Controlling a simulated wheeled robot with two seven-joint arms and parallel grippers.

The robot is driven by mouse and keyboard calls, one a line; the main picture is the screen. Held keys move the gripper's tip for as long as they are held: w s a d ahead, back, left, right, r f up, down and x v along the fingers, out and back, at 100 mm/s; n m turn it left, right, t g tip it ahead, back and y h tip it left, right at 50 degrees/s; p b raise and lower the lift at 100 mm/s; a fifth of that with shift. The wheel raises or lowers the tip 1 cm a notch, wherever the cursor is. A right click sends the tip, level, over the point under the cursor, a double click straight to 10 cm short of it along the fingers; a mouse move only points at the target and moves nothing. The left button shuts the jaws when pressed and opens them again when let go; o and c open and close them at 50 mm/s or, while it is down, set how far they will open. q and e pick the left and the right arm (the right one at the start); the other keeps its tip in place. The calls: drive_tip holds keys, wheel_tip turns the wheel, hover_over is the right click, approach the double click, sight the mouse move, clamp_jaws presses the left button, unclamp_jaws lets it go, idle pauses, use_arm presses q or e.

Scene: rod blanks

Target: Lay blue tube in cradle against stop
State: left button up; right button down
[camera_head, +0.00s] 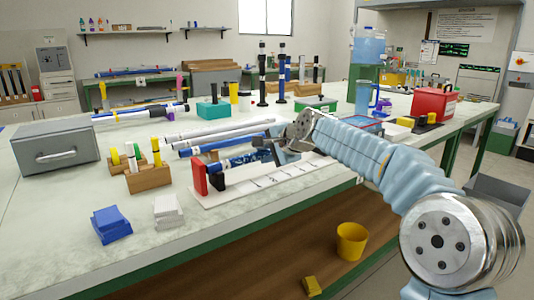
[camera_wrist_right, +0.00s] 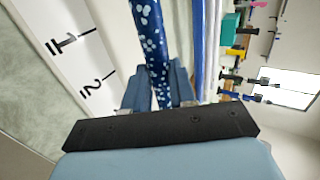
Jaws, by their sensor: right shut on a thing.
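A blue tube with white spots (camera_head: 248,158) lies along the white scale board (camera_head: 240,194), its left end close to a black block (camera_head: 216,172) beside the red stop (camera_head: 199,177). I cannot tell whether that end touches the stop or rests in the cradle. My right gripper (camera_head: 277,152) is shut on this tube toward its right end. In the right wrist view the spotted tube (camera_wrist_right: 149,38) runs up from between the fingers of the gripper (camera_wrist_right: 160,90), and the numbered board (camera_wrist_right: 62,42) lies at its left. My left gripper is not in view.
A plain blue tube (camera_head: 200,150) and several white tubes (camera_head: 215,132) lie behind the board. A wooden block with short tubes (camera_head: 149,179), blue pads (camera_head: 111,223) and white pads (camera_head: 169,210) stand at the left. A yellow bucket (camera_head: 352,240) is below the table.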

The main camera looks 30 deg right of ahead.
drive_tip(key=shift+a, duration=0.6)
idle(0.3)
drive_tip(key=c, duration=0.8)
unclamp_jaws()
drive_tip(key=shift+c, duration=0.2)
drive_tip(key=v, duration=1.4)
drive_tip(key=shift+d, duration=0.1)
